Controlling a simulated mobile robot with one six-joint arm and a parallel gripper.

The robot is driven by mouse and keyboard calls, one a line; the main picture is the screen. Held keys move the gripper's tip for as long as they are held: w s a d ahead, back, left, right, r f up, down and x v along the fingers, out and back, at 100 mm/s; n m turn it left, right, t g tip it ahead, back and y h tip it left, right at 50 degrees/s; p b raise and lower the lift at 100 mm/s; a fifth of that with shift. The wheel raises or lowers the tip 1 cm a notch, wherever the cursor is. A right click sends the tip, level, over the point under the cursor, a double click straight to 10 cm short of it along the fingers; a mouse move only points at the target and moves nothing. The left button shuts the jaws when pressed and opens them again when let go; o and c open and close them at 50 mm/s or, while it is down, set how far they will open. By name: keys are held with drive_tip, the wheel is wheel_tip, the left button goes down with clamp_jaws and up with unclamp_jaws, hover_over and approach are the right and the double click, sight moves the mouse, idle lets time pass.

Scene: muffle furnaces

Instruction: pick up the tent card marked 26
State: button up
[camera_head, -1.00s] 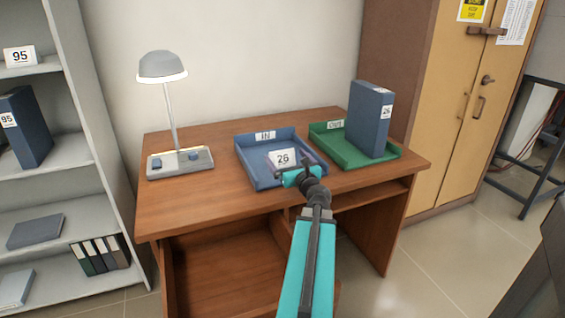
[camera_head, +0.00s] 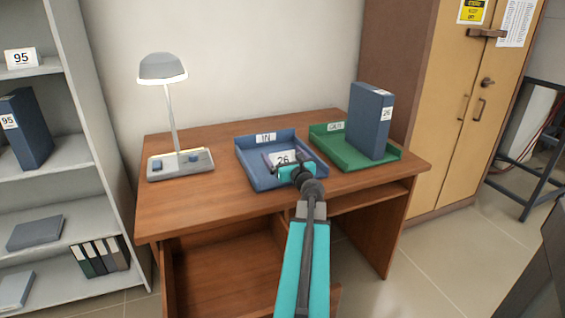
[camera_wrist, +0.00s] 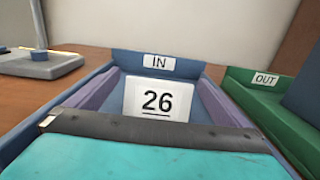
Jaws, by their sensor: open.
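The white tent card marked 26 (camera_head: 283,159) stands in the blue IN tray (camera_head: 247,171) on the desk. In the wrist view the card (camera_wrist: 157,98) faces me upright near the middle, its number underlined. My gripper (camera_head: 287,161) is over the tray at the card. Its two purple fingers, left (camera_wrist: 97,92) and right (camera_wrist: 216,101), stand apart on either side of the card. I see gaps between the fingers and the card. The card's lower edge is partly hidden by my gripper body.
A green OUT tray (camera_head: 334,150) with an upright blue binder (camera_head: 370,120) marked 26 stands to the right. A desk lamp (camera_head: 163,70) stands at the left. A shelf (camera_head: 52,152) with another card (camera_head: 21,57) marked 95 is farther left. The desk's front left (camera_head: 190,205) is bare.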

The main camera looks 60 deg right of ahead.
drive_tip(key=shift+x, duration=2.45)
drive_tip(key=shift+s, duration=0.1)
drive_tip(key=c, duration=1.1)
